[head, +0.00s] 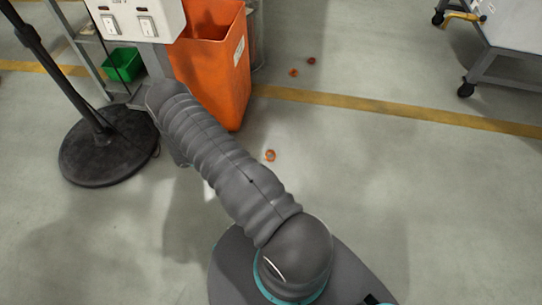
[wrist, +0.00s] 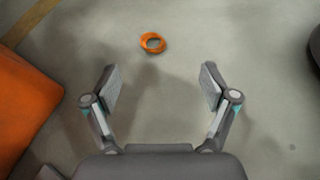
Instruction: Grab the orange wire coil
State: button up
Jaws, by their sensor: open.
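An orange wire coil (wrist: 153,43) lies on the grey floor in the wrist view, a small ring ahead of my gripper (wrist: 159,88). My gripper is open, with its two fingers spread wide and nothing between them. The coil is beyond the fingertips and a little left of the middle between them, apart from both. In the head view a small orange coil (head: 270,155) lies on the floor right of my arm, below the orange bin. My gripper is hidden behind my arm in the head view.
An orange bin (head: 229,75) stands close to my arm; an orange surface (wrist: 25,105) fills the wrist view's left edge. Two small coils (head: 294,72) (head: 311,60) lie farther back. A round black stand base (head: 90,160) is at left, a wheeled cart (head: 505,60) at top right. Open floor lies right.

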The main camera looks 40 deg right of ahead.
jog(key=f, duration=0.1)
jog(key=f+n, duration=0.1)
jog(key=f, duration=0.1)
jog(key=d+f+n+t+h, duration=0.1)
jog(key=f, duration=0.1)
jog(key=shift+w, duration=0.2)
jog(key=shift+d+f, duration=0.2)
jog(key=shift+d, duration=0.05)
jog(key=x, duration=0.7)
jog(key=shift+d, duration=0.3)
jog(key=shift+x, duration=3)
jog(key=shift+s+a, duration=0.1)
jog(key=c, duration=1)
